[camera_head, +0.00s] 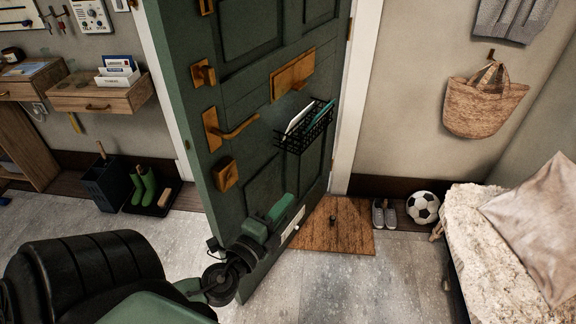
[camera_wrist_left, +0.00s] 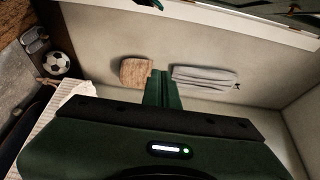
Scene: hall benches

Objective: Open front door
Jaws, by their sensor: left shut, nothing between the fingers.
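The green front door (camera_head: 262,160) stands ajar in the head view, swung into the room, with its free edge on the left toward me. Its brass lever handle (camera_head: 232,130) is on the left side, with a brass knob plate (camera_head: 226,174) below and another latch above. My left gripper (camera_head: 280,207) is low in front of the door's lower part, below the handle and apart from it. I cannot tell whether it touches the door. In the left wrist view its green fingers (camera_wrist_left: 162,88) are together and empty. My right gripper is not in view.
A wire letter basket (camera_head: 303,127) hangs on the door. A doormat (camera_head: 335,226), grey shoes (camera_head: 384,214) and a football (camera_head: 423,207) lie right of it, beside a cushioned bench (camera_head: 480,240). Green boots (camera_head: 143,187) stand left. Floor in front of the mat is clear.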

